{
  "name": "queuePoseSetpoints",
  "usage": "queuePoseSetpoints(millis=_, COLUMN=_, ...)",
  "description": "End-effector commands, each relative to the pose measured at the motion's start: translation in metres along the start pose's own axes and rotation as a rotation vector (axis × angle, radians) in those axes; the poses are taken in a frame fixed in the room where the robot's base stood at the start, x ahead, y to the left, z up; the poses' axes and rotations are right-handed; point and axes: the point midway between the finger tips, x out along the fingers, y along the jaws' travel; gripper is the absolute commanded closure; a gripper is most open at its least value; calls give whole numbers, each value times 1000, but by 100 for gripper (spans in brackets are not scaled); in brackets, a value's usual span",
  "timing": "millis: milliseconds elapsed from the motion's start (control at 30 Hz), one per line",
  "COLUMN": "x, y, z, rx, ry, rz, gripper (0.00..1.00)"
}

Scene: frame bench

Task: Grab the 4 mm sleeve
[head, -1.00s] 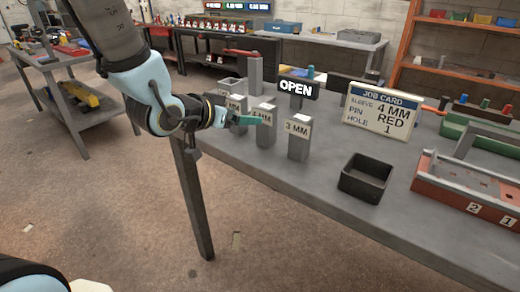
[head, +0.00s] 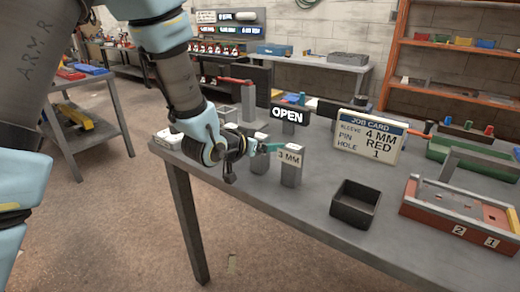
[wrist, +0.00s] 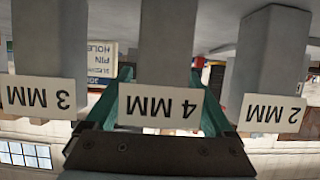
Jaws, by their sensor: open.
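The grey 4 MM post (wrist: 165,45) hangs in the middle of the upside-down wrist view, its white label facing me. I see no separate sleeve on it. My gripper (wrist: 167,85) is open, with one teal finger on each side of this post, partly hidden behind the label; I cannot tell whether they touch it. In the head view my gripper (head: 270,147) is at the upper part of the 4 MM post (head: 259,165) and hides its label. The job card (head: 368,136) reads sleeve 4 MM, pin red, hole 1.
The 3 MM post (head: 291,172) stands close to the right, and the 2 MM post (wrist: 268,50) on the other side. An OPEN sign (head: 288,116) stands behind. A dark empty bin (head: 355,204) and a red fixture (head: 445,215) are farther right, with bare bench between.

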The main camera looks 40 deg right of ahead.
Motion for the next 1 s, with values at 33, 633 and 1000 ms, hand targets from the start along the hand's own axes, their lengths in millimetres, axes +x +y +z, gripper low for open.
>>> queuePoseSetpoints(millis=33, x=4, y=0, z=-1, rx=0, ry=0, rz=0, gripper=12)
queuePoseSetpoints(millis=633, x=6, y=0, z=0, rx=1, ry=0, rz=0, gripper=50)
queuePoseSetpoints(millis=1000, x=6, y=0, z=0, rx=1, ry=0, rz=0, gripper=91)
